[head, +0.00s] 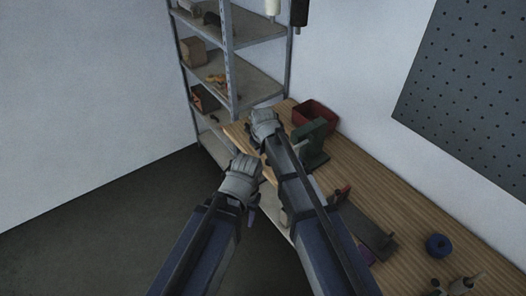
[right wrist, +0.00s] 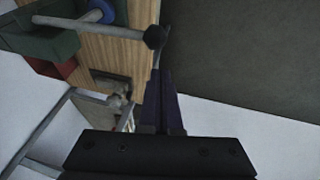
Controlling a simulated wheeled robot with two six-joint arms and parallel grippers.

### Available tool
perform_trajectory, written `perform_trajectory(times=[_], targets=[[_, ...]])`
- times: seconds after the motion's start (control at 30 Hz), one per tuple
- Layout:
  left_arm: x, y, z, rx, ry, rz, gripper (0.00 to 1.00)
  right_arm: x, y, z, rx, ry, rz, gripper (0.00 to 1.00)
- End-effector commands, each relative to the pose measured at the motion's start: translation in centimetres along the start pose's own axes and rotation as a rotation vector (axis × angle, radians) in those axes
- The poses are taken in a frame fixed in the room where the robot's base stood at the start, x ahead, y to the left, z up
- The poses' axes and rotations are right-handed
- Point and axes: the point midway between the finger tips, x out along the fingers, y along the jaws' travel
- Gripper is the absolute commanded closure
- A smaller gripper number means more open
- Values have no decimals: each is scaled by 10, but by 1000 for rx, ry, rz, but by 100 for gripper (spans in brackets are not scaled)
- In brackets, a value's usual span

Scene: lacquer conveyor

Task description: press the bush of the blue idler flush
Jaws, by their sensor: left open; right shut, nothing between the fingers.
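The green press (head: 312,142) stands on the bench's far part; it also shows in the right wrist view (right wrist: 45,42). Its grey lever (right wrist: 100,27) ends in a black ball knob (right wrist: 155,38). A blue round piece (right wrist: 101,11), apparently the idler, shows partly behind the lever; its bush cannot be made out. My right gripper (right wrist: 161,62) is shut and empty, its tips close to the knob; contact cannot be told. It also shows in the head view (head: 265,122), left of the press. My left gripper (head: 241,178) is open, lower, off the bench's front edge.
A red bin (head: 315,113) stands behind the press. A metal shelf (head: 232,75) rises beyond the bench end. On the wooden bench (head: 400,195) lie a dark fixture (head: 368,228) and a blue ring-shaped thing (head: 438,246). Bare wood lies between press and fixture.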

Motion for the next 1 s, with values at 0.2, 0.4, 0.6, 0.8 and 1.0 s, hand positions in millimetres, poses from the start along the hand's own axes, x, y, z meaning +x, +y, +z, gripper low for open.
perform_trajectory(times=[0.2,0.4,0.6,0.8,1.0], targets=[[-40,-4,3,3,-2,0,48,-41,0,-7,0,2,1,100],[-70,-6,5,3,-3,0,48,-74,-2,-8,1,3,2,100],[-94,-8,6,-12,-4,2,48,-101,-4,-7,0,3,2,100],[-100,-9,7,-20,-4,3,48,-108,-5,-7,1,3,2,100],[-99,-9,7,-21,-4,3,48,-106,-5,-7,1,3,2,100]])
